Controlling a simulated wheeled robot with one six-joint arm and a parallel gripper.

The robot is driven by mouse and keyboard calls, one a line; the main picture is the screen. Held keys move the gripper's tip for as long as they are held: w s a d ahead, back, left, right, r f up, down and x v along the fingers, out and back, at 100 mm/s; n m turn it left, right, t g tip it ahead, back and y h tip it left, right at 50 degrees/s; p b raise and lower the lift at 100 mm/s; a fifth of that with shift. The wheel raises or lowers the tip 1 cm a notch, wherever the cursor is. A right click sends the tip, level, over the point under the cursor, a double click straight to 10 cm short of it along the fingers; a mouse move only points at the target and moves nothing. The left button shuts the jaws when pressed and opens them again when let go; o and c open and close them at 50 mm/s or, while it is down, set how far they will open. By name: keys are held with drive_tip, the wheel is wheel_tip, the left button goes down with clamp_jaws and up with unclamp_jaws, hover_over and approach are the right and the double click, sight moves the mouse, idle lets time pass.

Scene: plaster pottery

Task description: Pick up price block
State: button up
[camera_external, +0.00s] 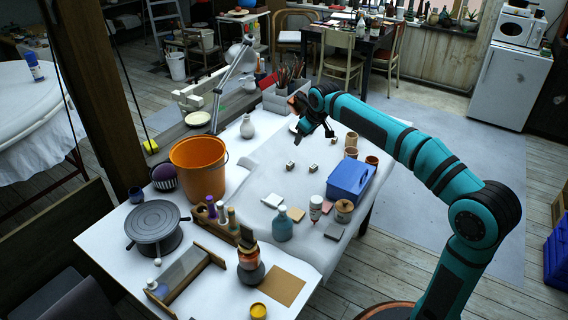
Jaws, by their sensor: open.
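Two small pale blocks with dark marks lie apart on the white-covered table (262,180). One is the left block (290,166) and the other is the right block (313,168). They are too small to read, so I cannot tell which is the price block. My gripper (315,133) is open and empty, pointing down. In the picture it shows above the two blocks, apart from both. Neither block is hidden by it.
A blue box (350,181) and brown cups (351,152) stand right of the blocks. A teal bottle (282,226), flat tiles (272,201) and a lidded jar (343,211) are nearer the camera. A white vase (247,127) and an orange bucket (199,168) stand to the left.

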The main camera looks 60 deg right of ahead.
sight(314, 165)
drive_tip(key=w+d+f+g+y, duration=0.1)
drive_tip(key=w+d+f+g, duration=0.1)
drive_tip(key=d+f, duration=0.5)
drive_tip(key=w+d+f+g+y, duration=0.1)
drive_tip(key=w+d+f+g, duration=0.15)
drive_tip(key=d, duration=0.75)
drive_tip(key=shift+m, duration=0.4)
drive_tip(key=f, duration=1.7)
drive_tip(key=shift+s, duration=0.25)
drive_tip(key=c, duration=1.1)
